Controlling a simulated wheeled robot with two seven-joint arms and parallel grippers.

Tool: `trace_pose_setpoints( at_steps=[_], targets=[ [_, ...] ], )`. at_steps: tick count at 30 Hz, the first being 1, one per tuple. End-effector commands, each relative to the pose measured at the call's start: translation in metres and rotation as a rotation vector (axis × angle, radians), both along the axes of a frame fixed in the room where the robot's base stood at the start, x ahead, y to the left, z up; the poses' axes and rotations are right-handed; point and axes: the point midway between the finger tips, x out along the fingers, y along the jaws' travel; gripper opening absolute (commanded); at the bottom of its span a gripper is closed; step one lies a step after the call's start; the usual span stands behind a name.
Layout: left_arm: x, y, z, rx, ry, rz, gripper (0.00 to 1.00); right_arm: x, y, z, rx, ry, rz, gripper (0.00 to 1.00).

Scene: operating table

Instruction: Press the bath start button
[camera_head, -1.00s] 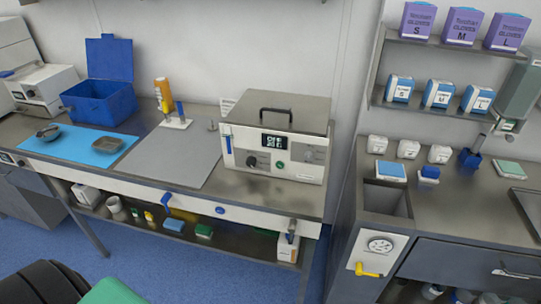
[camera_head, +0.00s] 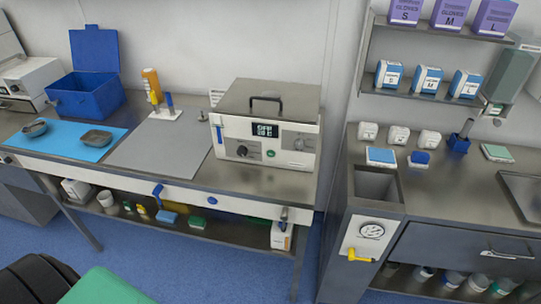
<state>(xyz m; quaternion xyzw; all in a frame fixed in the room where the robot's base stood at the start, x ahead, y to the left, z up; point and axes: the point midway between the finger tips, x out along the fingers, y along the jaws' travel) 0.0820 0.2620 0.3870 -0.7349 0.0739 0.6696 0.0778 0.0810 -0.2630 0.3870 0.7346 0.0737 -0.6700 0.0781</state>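The bath (camera_head: 265,130) is a white and steel box with a black top handle, standing on the steel table. Its front has a small lit display (camera_head: 265,130), a dark knob (camera_head: 242,151), a green round button (camera_head: 299,155) and a pale knob at the right. I cannot read a label that names the start button. A blue lever shows on the left edge of the front. Neither of my grippers is in view.
A blue open box (camera_head: 91,98), a blue mat (camera_head: 58,141) with two metal dishes and a grey mat (camera_head: 160,145) lie left of the bath. A counter with a sink (camera_head: 377,183) stands right. Blue floor lies in front.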

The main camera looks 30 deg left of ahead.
Motion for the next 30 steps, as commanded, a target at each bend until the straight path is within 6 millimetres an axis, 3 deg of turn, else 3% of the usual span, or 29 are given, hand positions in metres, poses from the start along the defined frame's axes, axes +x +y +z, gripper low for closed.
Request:
trace_pose_setpoints(
  at_steps=[1, 7, 30],
  targets=[
    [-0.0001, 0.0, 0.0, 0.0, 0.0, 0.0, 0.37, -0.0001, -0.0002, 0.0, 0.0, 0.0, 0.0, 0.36],
    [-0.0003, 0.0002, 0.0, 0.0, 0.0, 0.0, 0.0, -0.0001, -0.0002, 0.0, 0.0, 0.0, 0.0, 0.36],
    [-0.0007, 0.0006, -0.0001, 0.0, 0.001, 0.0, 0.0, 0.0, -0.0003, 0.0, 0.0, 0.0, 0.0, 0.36]
  ],
)
